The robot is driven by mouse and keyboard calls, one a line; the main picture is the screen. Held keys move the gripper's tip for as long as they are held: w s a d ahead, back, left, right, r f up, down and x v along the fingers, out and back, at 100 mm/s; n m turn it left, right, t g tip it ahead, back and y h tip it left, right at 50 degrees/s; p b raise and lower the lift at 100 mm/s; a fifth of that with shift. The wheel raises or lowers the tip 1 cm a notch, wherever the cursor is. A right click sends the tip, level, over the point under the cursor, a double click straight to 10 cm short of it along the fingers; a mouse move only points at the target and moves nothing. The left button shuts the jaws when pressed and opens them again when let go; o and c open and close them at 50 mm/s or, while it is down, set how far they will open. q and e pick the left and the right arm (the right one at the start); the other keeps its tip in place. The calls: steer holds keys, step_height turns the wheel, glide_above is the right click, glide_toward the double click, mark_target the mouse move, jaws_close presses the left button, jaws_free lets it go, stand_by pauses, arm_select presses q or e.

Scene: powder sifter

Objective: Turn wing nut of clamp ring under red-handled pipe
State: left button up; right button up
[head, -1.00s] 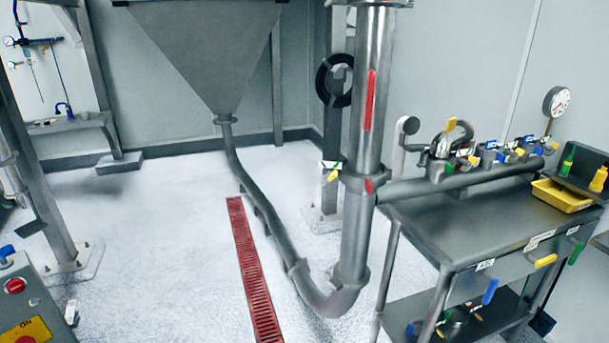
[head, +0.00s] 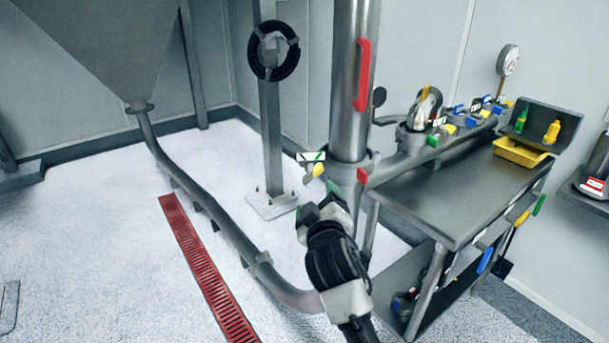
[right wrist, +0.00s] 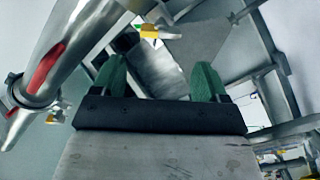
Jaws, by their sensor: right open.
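The steel pipe (head: 346,125) with a red handle (head: 363,75) stands upright at centre in the head view. A clamp ring (head: 347,168) circles it below the handle. A yellow wing nut (head: 318,170) sticks out at the ring's left, beside a small white and green tag. My right gripper (head: 320,202) is open and empty, just below and apart from the wing nut. In the right wrist view, its green fingertips (right wrist: 160,68) are spread, with a yellow piece (right wrist: 149,33) beyond them. The red handle (right wrist: 47,67) shows at left there. My left gripper is out of view.
A steel cart (head: 440,205) with valves and a yellow tray (head: 520,152) stands right of the pipe. A steel hopper (head: 100,50) feeds a curved hose (head: 200,200) at left. A red floor grate (head: 205,265) lies below.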

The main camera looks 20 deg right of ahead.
mark_target(313, 178)
steer(key=w, duration=0.3)
steer(key=shift+w+d+r, duration=0.1)
steer(key=shift+w+d, duration=0.05)
steer(key=shift+d, duration=0.25)
steer(key=w, duration=0.4)
steer(key=shift+w+d+p, duration=0.1)
steer(key=shift+d+p, duration=0.1)
steer(key=shift+p, duration=0.1)
steer(key=shift+w+d+f, duration=0.2)
steer(key=shift+w, duration=0.55)
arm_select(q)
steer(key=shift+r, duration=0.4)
arm_select(e)
steer(key=c, duration=0.6)
steer(key=shift+c, duration=0.2)
